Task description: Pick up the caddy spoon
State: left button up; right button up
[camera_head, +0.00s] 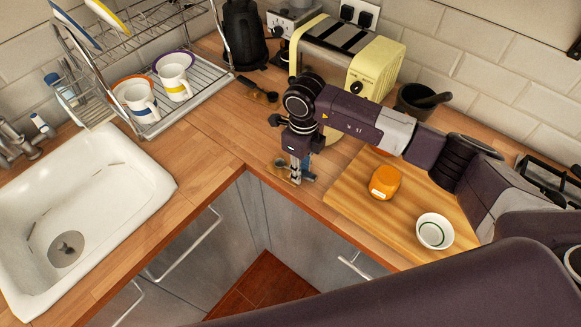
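My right gripper (299,174) points down over the wooden counter near its inner corner. Its fingertips are small in view, and I cannot tell whether they are apart or closed. A small brass-coloured piece that looks like a spoon (281,169) lies right beside the fingertips, on their left. The fingers hide part of it, and I cannot tell if they touch it. Another spoon-like utensil (260,92), with a brown bowl and dark handle, lies farther back by the kettle. I cannot tell for sure which one is the caddy spoon. My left gripper is out of view.
A cream toaster (371,66) stands behind my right arm. A cutting board (350,207) holds an orange jar (385,182) and a white bowl (435,231). A dish rack (205,85) with mugs and the sink (120,190) are left. Counter between rack and gripper is clear.

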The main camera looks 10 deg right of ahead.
grip_shut()
jog(key=shift+r, duration=0.15)
